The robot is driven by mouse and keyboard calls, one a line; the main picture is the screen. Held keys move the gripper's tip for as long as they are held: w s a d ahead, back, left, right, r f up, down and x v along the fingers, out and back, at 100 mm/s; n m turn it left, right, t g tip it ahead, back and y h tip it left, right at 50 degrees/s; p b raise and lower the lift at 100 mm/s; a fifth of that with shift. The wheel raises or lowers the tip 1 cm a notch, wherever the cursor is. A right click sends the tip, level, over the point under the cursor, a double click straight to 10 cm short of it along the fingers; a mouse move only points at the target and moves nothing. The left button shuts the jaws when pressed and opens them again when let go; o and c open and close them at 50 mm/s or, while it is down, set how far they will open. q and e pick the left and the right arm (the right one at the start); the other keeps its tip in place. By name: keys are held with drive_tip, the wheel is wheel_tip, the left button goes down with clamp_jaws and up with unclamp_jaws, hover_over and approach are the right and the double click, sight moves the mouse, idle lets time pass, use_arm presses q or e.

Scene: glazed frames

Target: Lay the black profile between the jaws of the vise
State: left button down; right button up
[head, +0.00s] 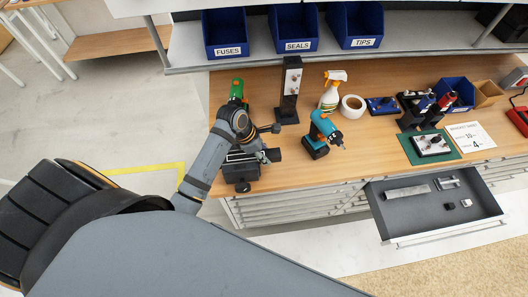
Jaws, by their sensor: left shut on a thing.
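The vise (240,168) stands at the front left edge of the wooden bench, partly covered by my left arm. My left gripper (264,130) is just above and behind the vise, small and dark in the head view. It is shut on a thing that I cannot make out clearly. A small dark piece (272,155) shows at the right side of the vise; I cannot tell whether it is the black profile or part of the vise. Whether anything lies between the jaws is hidden. My right gripper is not in view.
A black stand (290,88), a spray bottle (329,97), a tape roll (353,106) and a teal drill (322,132) stand right of the vise. An open drawer (402,222) holding metal pieces juts out at right. Blue bins (225,34) line the back shelf.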

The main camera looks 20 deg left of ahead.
sight(251, 156)
use_arm(q)
drive_tip(key=shift+f, duration=0.4)
drive_tip(key=c, duration=0.8)
unclamp_jaws()
drive_tip(key=shift+o, duration=0.2)
drive_tip(key=v, duration=1.2)
